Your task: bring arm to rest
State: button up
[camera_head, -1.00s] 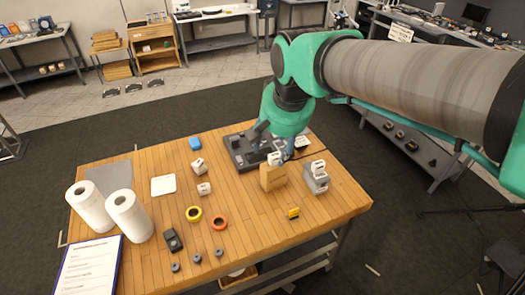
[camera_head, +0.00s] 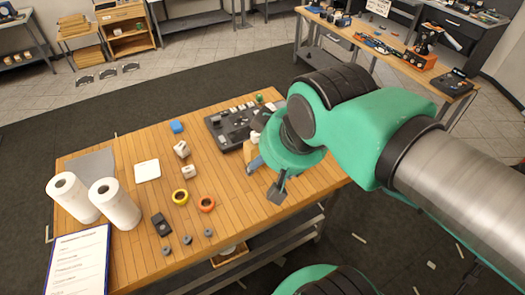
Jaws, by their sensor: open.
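My green and grey arm reaches in from the right. My gripper (camera_head: 266,180) hangs over the right part of the wooden table (camera_head: 130,260), with its two fingers apart and nothing seen between them. One finger is dark and points toward the table's front edge. A tan wooden block (camera_head: 250,151) shows only partly behind the gripper. A dark tray (camera_head: 228,131) with several small items stands just behind and left of the gripper. The arm covers the table's right end.
Two paper rolls (camera_head: 115,206) and a clipboard (camera_head: 78,262) are at the left. A second workbench (camera_head: 400,53) stands behind my arm.

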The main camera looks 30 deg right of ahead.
jog(key=shift+f, duration=0.15)
notch_tip(320, 180, down, 14)
jog(key=b, duration=1.4)
